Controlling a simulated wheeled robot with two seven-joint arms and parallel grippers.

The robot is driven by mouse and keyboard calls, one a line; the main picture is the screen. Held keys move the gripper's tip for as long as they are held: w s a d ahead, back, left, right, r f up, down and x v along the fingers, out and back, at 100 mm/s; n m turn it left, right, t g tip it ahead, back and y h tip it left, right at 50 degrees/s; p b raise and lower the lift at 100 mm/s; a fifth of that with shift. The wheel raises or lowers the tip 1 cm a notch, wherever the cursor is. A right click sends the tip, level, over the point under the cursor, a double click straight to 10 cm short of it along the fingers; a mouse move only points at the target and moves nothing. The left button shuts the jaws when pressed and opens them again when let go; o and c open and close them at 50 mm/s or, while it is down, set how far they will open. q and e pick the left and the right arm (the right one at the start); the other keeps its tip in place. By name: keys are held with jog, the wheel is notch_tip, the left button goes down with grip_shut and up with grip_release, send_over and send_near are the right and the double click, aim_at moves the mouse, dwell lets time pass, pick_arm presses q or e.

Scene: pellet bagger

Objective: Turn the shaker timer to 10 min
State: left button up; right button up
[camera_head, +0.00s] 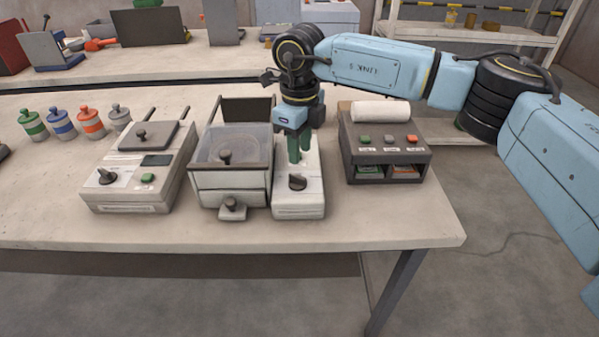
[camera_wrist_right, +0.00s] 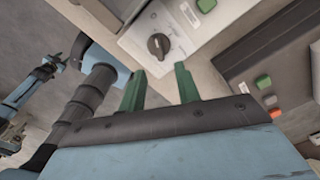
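A narrow white unit (camera_head: 297,207) stands on the bench, with a dark round knob (camera_head: 297,182) on its front top face. In the right wrist view the knob (camera_wrist_right: 158,46) has a light pointer line and sits on a pale panel (camera_wrist_right: 185,40) with small markings too blurred to read. My right gripper (camera_head: 299,154) points down over this unit, behind the knob in the head view. Its two green fingers are apart with nothing between them, and the wrist view shows the open gripper (camera_wrist_right: 158,74) short of the knob.
A grey boxy machine (camera_head: 231,180) stands close left of the unit. A dark button box (camera_head: 385,150) with a white roll stands right. Several coloured jars (camera_head: 62,124) stand back left. The bench front is clear.

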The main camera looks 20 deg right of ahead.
aim_at(300, 176)
notch_tip(300, 176, down, 8)
jog(key=shift+r, duration=0.25)
grip_shut()
